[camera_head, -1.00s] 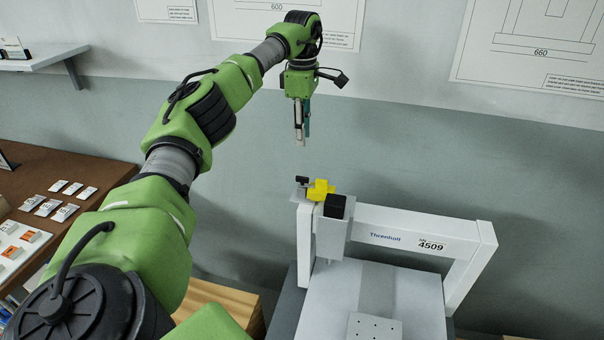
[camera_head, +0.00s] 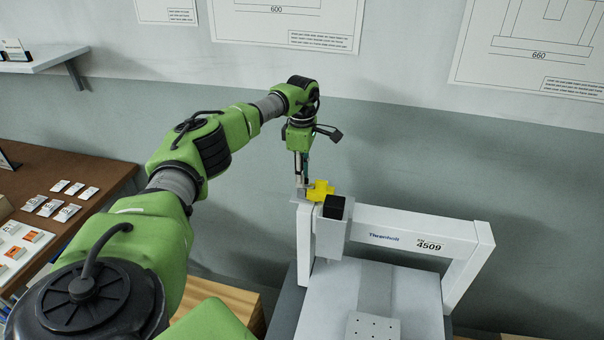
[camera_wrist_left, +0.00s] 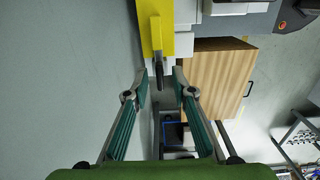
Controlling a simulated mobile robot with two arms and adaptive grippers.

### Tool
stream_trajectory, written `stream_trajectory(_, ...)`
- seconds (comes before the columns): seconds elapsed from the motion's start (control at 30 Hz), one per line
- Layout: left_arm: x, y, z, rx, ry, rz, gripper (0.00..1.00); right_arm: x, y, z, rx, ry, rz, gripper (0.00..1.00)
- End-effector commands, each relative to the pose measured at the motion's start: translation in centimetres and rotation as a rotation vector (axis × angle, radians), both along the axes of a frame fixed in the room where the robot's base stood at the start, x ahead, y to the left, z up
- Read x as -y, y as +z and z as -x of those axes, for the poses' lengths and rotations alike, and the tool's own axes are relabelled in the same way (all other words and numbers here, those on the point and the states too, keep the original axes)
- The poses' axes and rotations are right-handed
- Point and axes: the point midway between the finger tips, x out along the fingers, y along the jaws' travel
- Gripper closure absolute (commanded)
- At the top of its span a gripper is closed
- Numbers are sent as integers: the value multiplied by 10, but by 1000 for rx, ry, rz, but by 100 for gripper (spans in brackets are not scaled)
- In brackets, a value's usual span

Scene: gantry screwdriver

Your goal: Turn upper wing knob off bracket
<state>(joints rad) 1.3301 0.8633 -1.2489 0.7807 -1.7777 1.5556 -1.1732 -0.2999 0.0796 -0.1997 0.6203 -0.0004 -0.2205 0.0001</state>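The yellow bracket (camera_head: 320,190) sits at the left end of the white gantry, beside a black-topped block. It also shows in the left wrist view (camera_wrist_left: 148,40) at the top. The dark wing knob (camera_wrist_left: 158,62) sticks out from the bracket, between and just ahead of my left fingertips. My left gripper (camera_head: 301,180) hangs pointing down at the knob's place and hides most of the knob in the head view. In the left wrist view its fingers (camera_wrist_left: 161,82) are apart, with a gap on each side of the knob. My right gripper is not in view.
The white gantry beam (camera_head: 400,229) runs right from the bracket above a grey bed. A wooden cabinet (camera_wrist_left: 218,80) stands below. A brown table (camera_head: 50,170) with small cards is at the left. The wall behind carries posters.

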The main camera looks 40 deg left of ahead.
Motion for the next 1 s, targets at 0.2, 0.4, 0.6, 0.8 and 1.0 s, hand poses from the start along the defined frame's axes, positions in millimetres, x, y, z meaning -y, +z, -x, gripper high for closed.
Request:
stream_trajectory(0.2, 0, 0, 0, 0, 0, 0, 76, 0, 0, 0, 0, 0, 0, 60)
stream_trajectory(0.4, 0, 0, 0, 0, 0, 0, 100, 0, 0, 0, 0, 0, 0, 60)
stream_trajectory(0.6, 0, 0, 0, 0, 7, 0, 100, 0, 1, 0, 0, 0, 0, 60)
stream_trajectory(0.8, 0, 1, 0, 0, 64, 0, 100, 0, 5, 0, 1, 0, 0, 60)
stream_trajectory(1.0, 0, 2, 0, -1, 193, 1, 100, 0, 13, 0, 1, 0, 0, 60)
